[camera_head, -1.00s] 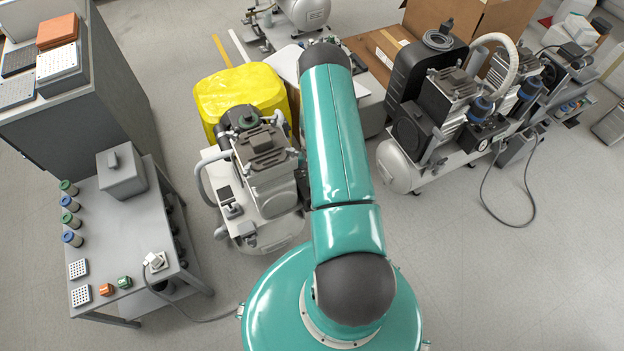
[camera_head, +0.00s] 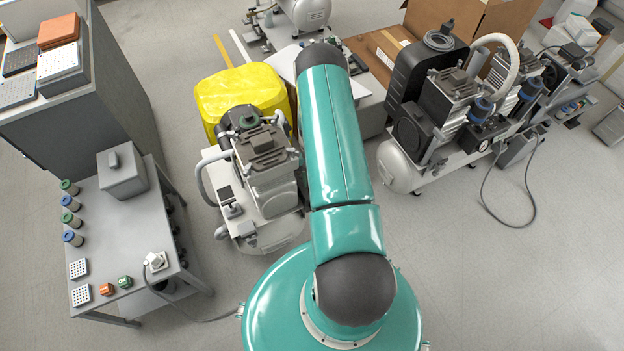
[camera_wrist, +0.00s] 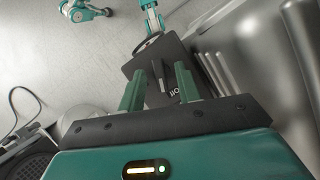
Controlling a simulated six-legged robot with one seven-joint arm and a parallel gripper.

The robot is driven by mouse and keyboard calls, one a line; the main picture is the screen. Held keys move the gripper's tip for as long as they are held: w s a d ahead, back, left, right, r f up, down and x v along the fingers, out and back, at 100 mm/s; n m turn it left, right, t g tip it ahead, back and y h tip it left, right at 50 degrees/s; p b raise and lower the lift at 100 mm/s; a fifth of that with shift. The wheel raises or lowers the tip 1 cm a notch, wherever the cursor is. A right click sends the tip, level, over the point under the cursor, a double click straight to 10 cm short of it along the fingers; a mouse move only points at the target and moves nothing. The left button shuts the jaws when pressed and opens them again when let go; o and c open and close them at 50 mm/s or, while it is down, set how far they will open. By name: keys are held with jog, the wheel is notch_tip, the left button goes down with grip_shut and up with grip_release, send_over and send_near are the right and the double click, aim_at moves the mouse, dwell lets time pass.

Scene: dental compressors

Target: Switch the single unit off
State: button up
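The single compressor unit (camera_head: 270,180), with one grey finned head on a pale tank, stands left of my arm in the head view. In the wrist view a black switch box (camera_wrist: 143,68) faces me, with a dark lever (camera_wrist: 160,74) and white lettering that seems to read "Off" close to the right finger. My gripper (camera_wrist: 158,72) has its two green fingers apart, one on each side of the lever. I see no clear contact with it. In the head view my gripper is hidden behind my teal arm.
A larger compressor (camera_head: 455,120) with more than one head stands right of my arm, its cable on the floor. A yellow container (camera_head: 240,92) is behind the single unit. A grey table (camera_head: 140,215) is at left. Ribbed silver metal (camera_wrist: 255,60) lies close right of the gripper.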

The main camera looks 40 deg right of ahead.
jog(key=v, duration=1.3)
jog(key=shift+r, duration=0.4)
jog(key=shift+d, duration=0.1)
